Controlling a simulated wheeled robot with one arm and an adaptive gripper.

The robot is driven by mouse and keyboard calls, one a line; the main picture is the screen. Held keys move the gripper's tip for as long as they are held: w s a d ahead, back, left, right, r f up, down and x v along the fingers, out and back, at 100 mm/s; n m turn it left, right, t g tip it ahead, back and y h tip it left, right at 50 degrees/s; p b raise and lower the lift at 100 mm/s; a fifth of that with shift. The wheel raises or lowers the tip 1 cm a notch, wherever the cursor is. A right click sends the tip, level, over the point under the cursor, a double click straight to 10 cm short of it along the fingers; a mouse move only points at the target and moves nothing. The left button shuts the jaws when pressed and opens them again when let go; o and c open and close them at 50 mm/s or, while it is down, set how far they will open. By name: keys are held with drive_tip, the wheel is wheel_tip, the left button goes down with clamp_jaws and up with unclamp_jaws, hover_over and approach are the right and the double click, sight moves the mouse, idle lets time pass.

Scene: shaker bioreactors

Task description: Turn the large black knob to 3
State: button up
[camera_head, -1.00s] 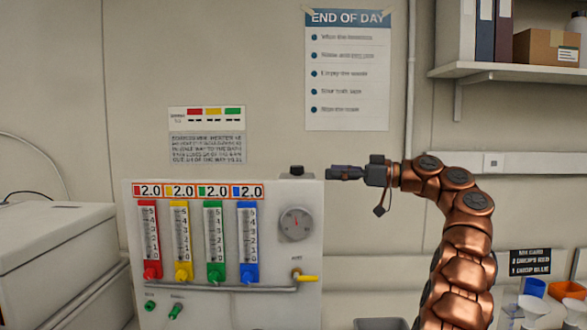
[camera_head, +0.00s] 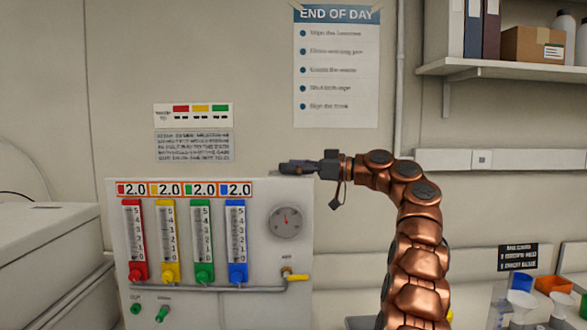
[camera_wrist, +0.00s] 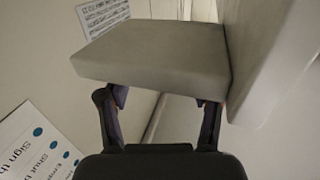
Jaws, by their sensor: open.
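The grey panel (camera_head: 262,265) stands against the wall on the bench. The dark knob on its top edge, visible earlier, is now hidden behind or merged with my gripper (camera_head: 284,167), so I cannot read its setting. My gripper is open and reaches left across the panel's top right edge. Whether it touches the knob I cannot tell. In the wrist view its two fingers (camera_wrist: 160,105) are spread in front of a pale grey block. No black knob is clear between them there.
The panel carries red, yellow, green and blue flow tubes reading 2.0, a round gauge (camera_head: 285,222), a yellow lever (camera_head: 297,277) and green knobs (camera_head: 162,313). A white machine (camera_head: 45,255) stands at left. A shelf (camera_head: 500,67) and funnels (camera_head: 521,303) are at right.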

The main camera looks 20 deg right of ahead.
drive_tip(key=c, duration=1.1)
drive_tip(key=shift+f+b, duration=0.15)
drive_tip(key=shift+b, duration=0.15)
drive_tip(key=t+h+b, duration=0.1)
drive_tip(key=b, duration=0.1)
drive_tip(key=shift+a+f+m+b, duration=0.15)
drive_tip(key=shift+m+b, duration=0.2)
drive_tip(key=shift+m, duration=0.05)
drive_tip(key=shift+r+m+t+h+b, duration=0.2)
drive_tip(key=shift+m+t+h+b, duration=0.2)
drive_tip(key=shift+b, duration=0.3)
drive_tip(key=o, duration=1.1)
drive_tip(key=shift+s, duration=0.1)
drive_tip(key=v, duration=1.2)
